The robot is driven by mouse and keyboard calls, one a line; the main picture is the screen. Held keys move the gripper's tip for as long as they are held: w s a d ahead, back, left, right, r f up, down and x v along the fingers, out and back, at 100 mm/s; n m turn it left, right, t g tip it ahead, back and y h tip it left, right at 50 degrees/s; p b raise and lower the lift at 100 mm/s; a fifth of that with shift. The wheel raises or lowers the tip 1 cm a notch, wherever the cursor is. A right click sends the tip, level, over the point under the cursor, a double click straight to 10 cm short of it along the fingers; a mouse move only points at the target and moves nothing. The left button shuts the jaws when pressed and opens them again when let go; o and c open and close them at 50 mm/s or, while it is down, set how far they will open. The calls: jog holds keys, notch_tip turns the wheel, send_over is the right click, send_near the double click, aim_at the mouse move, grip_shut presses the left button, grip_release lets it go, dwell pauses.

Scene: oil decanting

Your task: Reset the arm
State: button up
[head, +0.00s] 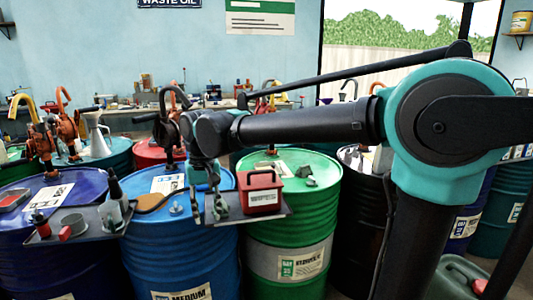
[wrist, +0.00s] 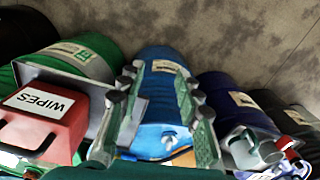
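My arm reaches from the right across the head view, with my gripper (head: 208,215) pointing down over the front of the blue drum (head: 180,252). In the wrist view my gripper (wrist: 160,80) has its two fingers spread apart. Only the blue drum (wrist: 160,108) shows between them, so the gripper is open and empty. A red wipes box (head: 261,192) sits on a grey tray right of the gripper, close beside it. The red wipes box (wrist: 45,118) is at the left in the wrist view.
A green drum (head: 290,232) stands right of the blue one. A side tray (head: 95,232) on the left holds a dark bottle (head: 115,198), a grey cup and a red item. Pumps stand on drums behind. A bench with small goods runs along the back wall.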

jog(key=d+f+m+t, duration=0.1)
jog(key=d+f, duration=0.4)
jog(key=d, duration=0.4)
jog(key=d+f+m+t, duration=0.1)
jog(key=d+f, duration=0.4)
jog(key=d, duration=0.4)
jog(key=d+f+m+t, duration=0.1)
jog(key=d+f, duration=0.5)
jog(key=d, duration=0.3)
jog(key=s+d+f+m+t, duration=0.1)
jog(key=s+d+f, duration=0.4)
jog(key=d, duration=0.3)
jog(key=shift+d+f, duration=0.25)
jog(key=shift+d, duration=0.05)
jog(key=shift+s, duration=0.1)
